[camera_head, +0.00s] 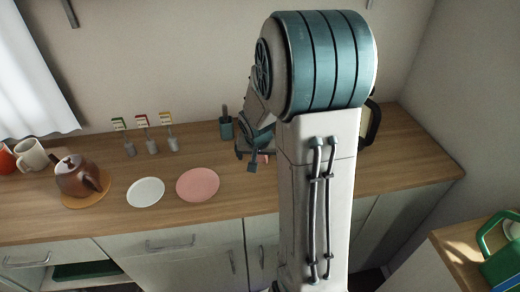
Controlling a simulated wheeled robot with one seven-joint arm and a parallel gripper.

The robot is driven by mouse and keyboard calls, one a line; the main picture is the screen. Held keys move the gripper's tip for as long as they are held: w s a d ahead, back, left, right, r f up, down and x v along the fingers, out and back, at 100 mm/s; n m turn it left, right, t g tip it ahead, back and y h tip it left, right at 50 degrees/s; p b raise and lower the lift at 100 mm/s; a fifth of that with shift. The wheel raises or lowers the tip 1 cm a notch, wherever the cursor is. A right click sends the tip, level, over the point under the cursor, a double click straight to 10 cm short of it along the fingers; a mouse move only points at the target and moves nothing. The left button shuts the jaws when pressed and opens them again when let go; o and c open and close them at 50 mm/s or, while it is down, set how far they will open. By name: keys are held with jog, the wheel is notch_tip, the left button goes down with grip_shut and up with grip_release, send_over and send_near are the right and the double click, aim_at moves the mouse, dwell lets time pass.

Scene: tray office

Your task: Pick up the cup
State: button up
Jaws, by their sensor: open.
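I cannot tell which of the two is the cup meant. My gripper (257,158) is partly hidden behind my own arm, over the counter right of the pink plate. Its visible jaw parts are open, and I see nothing held. It is far to the right of both cups.
A brown teapot (74,177) on an orange mat (91,199), a white plate (146,192) and a pink plate (198,184) lie between. Three small holders (143,122) and a teal pot (226,128) stand behind. A drawer (62,284) looks open below.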

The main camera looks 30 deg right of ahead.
jog(key=w+d, duration=0.1)
jog(key=w+p, duration=0.1)
jog(key=w, duration=0.1)
jog(key=w+d, duration=0.1)
jog(key=shift+w+d+p, duration=0.3)
jog(key=shift+w+d, duration=0.05)
jog(key=shift+w, duration=0.05)
jog(key=shift+w+d+f, duration=0.1)
jog(key=shift+w+f, duration=0.05)
jog(key=shift+w, duration=0.05)
jog(key=shift+w+f, duration=0.1)
jog(key=shift+f, duration=0.3)
jog(key=c, duration=1.1)
